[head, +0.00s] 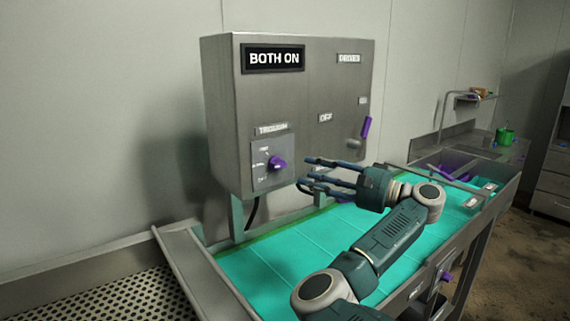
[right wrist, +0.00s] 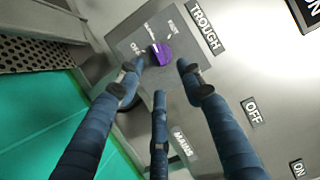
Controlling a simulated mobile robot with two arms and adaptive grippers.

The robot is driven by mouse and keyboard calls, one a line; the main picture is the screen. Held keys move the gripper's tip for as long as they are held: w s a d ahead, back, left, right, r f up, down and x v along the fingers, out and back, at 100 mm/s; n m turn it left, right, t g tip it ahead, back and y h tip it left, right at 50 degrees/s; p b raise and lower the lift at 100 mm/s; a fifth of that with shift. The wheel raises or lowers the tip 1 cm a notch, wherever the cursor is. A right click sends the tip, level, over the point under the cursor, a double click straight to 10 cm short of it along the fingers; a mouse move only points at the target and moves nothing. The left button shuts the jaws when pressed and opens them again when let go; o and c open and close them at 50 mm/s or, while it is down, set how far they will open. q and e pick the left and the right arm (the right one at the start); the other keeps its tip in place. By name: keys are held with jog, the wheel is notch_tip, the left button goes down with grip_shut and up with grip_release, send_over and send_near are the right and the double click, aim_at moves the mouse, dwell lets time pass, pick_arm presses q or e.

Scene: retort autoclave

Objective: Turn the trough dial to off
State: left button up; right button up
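The trough dial is a purple knob (head: 278,163) on a grey plate under a "TROUGH" label, low on the left of the steel control box (head: 222,115). It also shows in the right wrist view (right wrist: 162,54), with small position labels beside it. The small print and the exact setting are hard to read. My right gripper (head: 307,172) is open, its three dark fingers spread and pointing at the dial. In the right wrist view the fingertips (right wrist: 158,76) are just short of the knob, seemingly apart from it. The box's display (head: 273,58) reads "BOTH ON". My left gripper is out of view.
A purple lever (head: 366,127) sits on the box's right side, near the "DRIVES" (head: 349,58) and "OFF" (head: 325,118) labels. Below is a turquoise trough (head: 275,262) with metal rims. Perforated metal lies at lower left.

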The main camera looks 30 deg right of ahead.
aim_at(282, 166)
jog(key=p+x, duration=0.1)
jog(key=x, duration=0.3)
jog(key=shift+s+a+r+p, duration=0.1)
jog(key=shift+s+r+p, duration=0.1)
jog(key=shift+p, duration=0.1)
jog(key=shift+p+x, duration=0.35)
jog(key=shift+x, duration=0.7)
jog(key=shift+w+a+f+p, duration=0.2)
jog(key=shift+w, duration=0.35)
jog(key=shift+w+a+f+p, duration=0.15)
jog(key=shift+w+p, duration=0.05)
jog(key=shift+w, duration=0.35)
jog(key=shift+c, duration=1.1)
grip_shut()
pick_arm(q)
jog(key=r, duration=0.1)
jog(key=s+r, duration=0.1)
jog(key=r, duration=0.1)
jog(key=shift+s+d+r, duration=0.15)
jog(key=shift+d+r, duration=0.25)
